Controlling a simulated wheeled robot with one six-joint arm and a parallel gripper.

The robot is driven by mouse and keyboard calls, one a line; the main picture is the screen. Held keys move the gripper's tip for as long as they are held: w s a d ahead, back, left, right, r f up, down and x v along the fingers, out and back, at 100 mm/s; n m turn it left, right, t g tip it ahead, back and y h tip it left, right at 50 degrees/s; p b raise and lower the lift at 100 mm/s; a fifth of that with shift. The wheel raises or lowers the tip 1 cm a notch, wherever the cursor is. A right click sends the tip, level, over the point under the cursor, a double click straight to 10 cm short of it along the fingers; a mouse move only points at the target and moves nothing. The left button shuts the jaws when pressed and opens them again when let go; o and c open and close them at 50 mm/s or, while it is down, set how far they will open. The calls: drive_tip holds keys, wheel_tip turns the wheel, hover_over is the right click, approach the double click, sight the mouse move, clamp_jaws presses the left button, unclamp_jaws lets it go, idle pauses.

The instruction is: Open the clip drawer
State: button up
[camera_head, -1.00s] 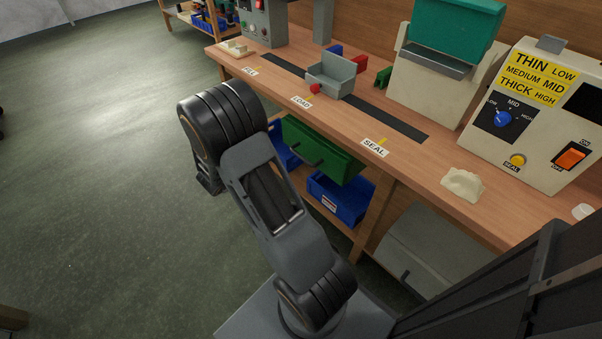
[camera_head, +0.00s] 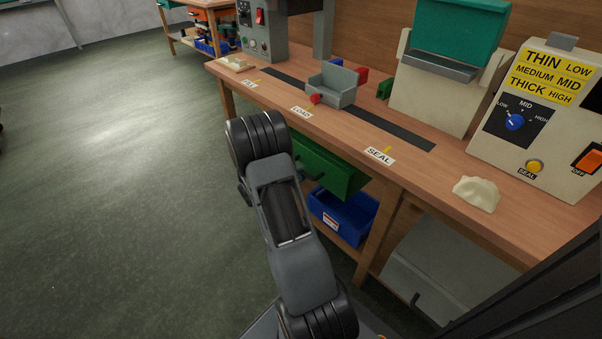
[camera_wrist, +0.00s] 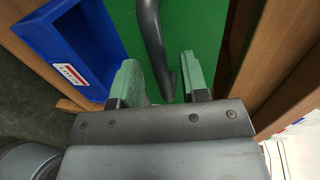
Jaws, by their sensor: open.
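The green drawer (camera_head: 340,174) hangs under the workbench top, and I take it to be the clip drawer. Its dark bar handle (camera_head: 313,178) is partly hidden by my arm in the head view. In the wrist view the green drawer front (camera_wrist: 208,28) fills the middle, and the dark handle (camera_wrist: 150,40) runs down between my fingers. My gripper (camera_wrist: 160,78) is open, with green-padded fingers on either side of the handle's lower end. I cannot tell whether either finger touches it. The gripper is not visible in the head view.
A blue bin (camera_head: 345,215) sits on the shelf below the drawer; a blue bin (camera_wrist: 72,42) shows left in the wrist view. A wooden leg (camera_head: 375,232) stands right of it. The bench (camera_head: 425,170) carries a sealing machine (camera_head: 545,120). Open floor lies left.

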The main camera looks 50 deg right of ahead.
drive_tip(key=shift+x, duration=1)
clamp_jaws()
